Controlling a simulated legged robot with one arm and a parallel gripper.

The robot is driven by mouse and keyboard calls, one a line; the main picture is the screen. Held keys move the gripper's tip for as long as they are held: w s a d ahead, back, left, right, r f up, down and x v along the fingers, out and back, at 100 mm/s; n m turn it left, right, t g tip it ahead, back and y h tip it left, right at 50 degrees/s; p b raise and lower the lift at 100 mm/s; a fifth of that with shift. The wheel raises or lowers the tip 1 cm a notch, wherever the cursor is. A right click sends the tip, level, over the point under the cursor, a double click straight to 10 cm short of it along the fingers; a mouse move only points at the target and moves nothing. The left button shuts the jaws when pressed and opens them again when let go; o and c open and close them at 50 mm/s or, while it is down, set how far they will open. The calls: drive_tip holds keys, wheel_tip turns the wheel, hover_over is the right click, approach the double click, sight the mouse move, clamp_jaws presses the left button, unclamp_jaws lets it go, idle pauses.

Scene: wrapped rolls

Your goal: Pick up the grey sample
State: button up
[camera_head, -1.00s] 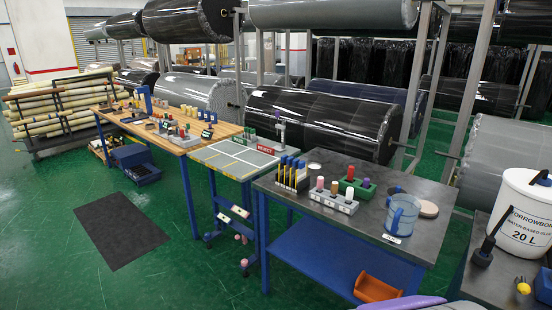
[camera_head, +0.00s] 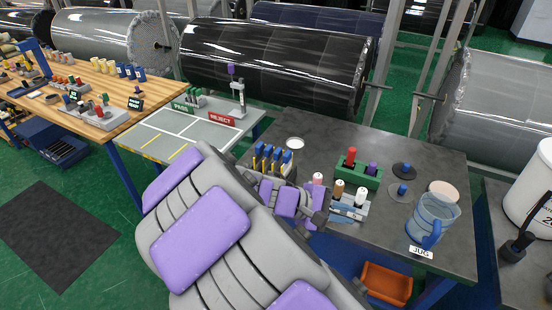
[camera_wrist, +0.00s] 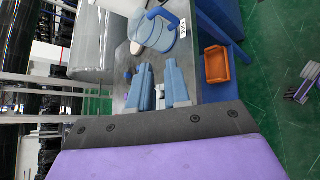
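I cannot single out a grey sample for certain. A grey block (camera_head: 349,208) holds upright samples with pink, brown and white tops, and a green block (camera_head: 358,176) holds red and purple-topped ones.
A clear blue jug (camera_head: 432,218) stands near the dark table's (camera_head: 300,128) right front, beside a beige disc (camera_head: 443,188). Blue-topped tools (camera_head: 270,158) stand at the left. An orange bin (camera_head: 387,284) is below. The table's back middle is clear.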

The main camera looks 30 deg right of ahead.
drive_tip(key=w+n+t+h+p, duration=0.25)
drive_tip(key=w+n+h, duration=0.2)
drive_tip(key=w, duration=0.45)
drive_tip(key=n+t+y+p, duration=0.2)
drive_tip(key=n+t+y, duration=0.1)
drive_tip(key=n+t, duration=1.2)
approach(277, 162)
drive_tip(key=shift+n+g, duration=0.75)
drive_tip(key=shift+g, duration=0.1)
drive_tip(key=x, duration=0.2)
drive_tip(key=b+x, duration=0.1)
drive_tip(key=w+a+b+x, duration=0.1)
drive_tip(key=x, duration=0.1)
drive_tip(key=shift+w+d, duration=0.25)
drive_tip(key=shift+d, duration=0.1)
drive_tip(key=shift+b+x, duration=0.8)
drive_tip(key=shift+x, duration=1.9)
drive_tip(key=shift+s, duration=0.2)
clamp_jaws()
